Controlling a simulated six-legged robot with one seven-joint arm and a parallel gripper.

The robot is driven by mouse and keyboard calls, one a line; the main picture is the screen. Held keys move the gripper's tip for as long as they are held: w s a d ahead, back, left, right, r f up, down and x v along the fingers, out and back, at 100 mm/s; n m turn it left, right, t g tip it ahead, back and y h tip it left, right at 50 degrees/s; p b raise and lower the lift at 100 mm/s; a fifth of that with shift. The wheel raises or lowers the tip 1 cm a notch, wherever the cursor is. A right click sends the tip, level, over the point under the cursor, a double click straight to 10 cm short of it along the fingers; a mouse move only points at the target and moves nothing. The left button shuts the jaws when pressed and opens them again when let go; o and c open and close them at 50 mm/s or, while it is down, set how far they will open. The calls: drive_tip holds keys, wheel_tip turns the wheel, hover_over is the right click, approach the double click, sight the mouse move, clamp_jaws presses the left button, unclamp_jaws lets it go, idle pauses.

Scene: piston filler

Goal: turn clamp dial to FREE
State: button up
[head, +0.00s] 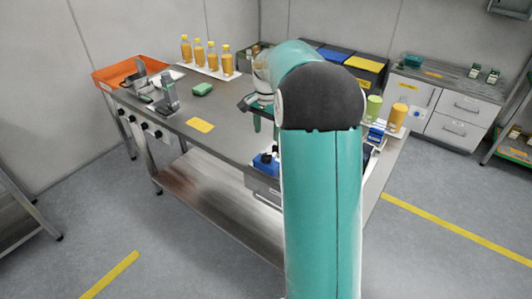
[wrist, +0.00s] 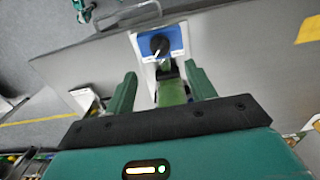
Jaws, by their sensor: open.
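The clamp dial (wrist: 158,46) is a black knob with a light pointer mark on a blue plate (wrist: 175,38) set in a white housing. In the wrist view it lies at the upper middle, just beyond my gripper's fingers. Its lettering is too small to read. My gripper (wrist: 161,88) is open, with one green finger on each side and a gap between them. The fingers are apart from the dial. In the head view a blue part (head: 266,163) shows at the table's front edge beside my arm, which hides much of that area.
The steel table (head: 225,120) carries several orange bottles (head: 198,54), a green block (head: 202,89), a yellow label (head: 200,125) and an orange bin (head: 130,75). Black knobs (head: 145,124) line its front left edge. The floor in front is clear.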

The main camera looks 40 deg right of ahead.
sight(267, 156)
wheel_tip(267, 156, down, 10)
drive_tip(key=shift+r, duration=0.1)
drive_tip(key=shift+c, duration=0.4)
drive_tip(key=c, duration=0.9)
